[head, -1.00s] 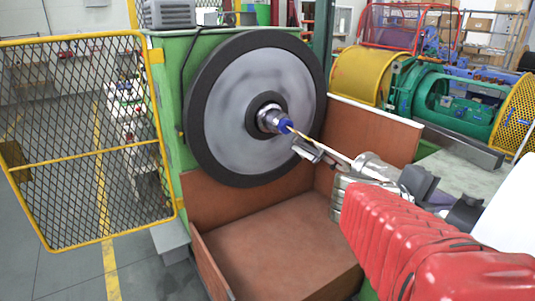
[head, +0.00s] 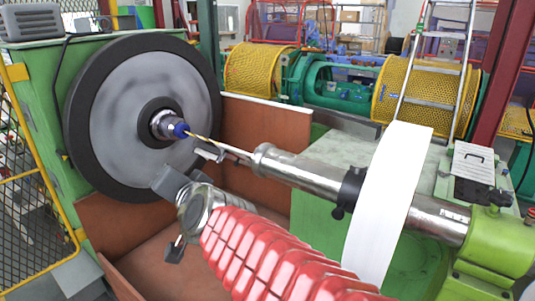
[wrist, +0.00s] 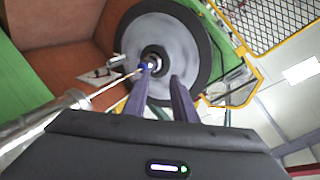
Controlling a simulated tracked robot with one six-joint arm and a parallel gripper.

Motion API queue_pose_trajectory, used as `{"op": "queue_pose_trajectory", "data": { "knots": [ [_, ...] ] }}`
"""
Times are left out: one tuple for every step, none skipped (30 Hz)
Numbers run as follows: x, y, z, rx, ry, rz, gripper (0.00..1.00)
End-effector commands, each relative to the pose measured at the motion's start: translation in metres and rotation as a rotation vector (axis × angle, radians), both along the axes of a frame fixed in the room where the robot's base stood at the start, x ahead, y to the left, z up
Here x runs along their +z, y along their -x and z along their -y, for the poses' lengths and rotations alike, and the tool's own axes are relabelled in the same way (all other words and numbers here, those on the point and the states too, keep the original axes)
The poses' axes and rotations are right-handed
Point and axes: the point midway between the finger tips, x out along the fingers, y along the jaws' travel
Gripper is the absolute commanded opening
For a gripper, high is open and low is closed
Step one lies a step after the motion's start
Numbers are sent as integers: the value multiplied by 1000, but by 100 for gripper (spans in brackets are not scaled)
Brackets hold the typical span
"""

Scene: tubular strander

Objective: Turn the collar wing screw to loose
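The black collar (head: 352,190) sits around the silver tube (head: 310,177) in the head view, close to a white curved panel. A small dark projection, which looks like its wing screw (head: 338,212), sticks out at the lower left. Its setting cannot be read. My gripper (head: 172,215) is left of and below the collar, well apart from it. In the wrist view my gripper (wrist: 162,78) has its two dark fingers apart with nothing between them, pointing towards the big wheel (wrist: 185,60). The collar and screw cannot be made out there.
The large wheel (head: 105,130) with a blue nozzle (head: 181,130) stands at left. A thin yellow strand (head: 203,138) runs towards the tube. The white panel (head: 385,215) stands right of the collar. A yellow mesh gate (head: 30,210) is at far left; brown guard panels (head: 255,145) flank the wheel.

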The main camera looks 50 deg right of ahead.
Motion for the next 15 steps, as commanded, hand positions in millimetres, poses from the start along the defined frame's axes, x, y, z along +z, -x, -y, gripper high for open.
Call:
{"op": "queue_pose_trajectory", "data": {
  "knots": [
    [-8, 5, -22, 86, 42, -44, 25],
    [-15, 8, -33, 134, 69, -76, 25],
    [-24, 14, -47, 195, 109, -122, 25],
    [-31, 20, -56, 240, 139, -156, 25],
    [-38, 26, -65, 282, 168, -191, 25],
    [-48, 35, -75, 339, 209, -238, 25],
    [-55, 42, -82, 379, 239, -274, 25],
    [-63, 50, -88, 418, 269, -311, 25],
    [-73, 61, -94, 469, 312, -362, 25],
    [-81, 70, -99, 505, 344, -399, 25],
    [-88, 79, -101, 540, 374, -437, 25],
    [-98, 91, -104, 584, 417, -490, 25],
    [-104, 101, -105, 613, 447, -528, 25],
    [-110, 110, -105, 641, 476, -565, 25],
    [-117, 121, -105, 674, 513, -611, 25]
  ]
}}
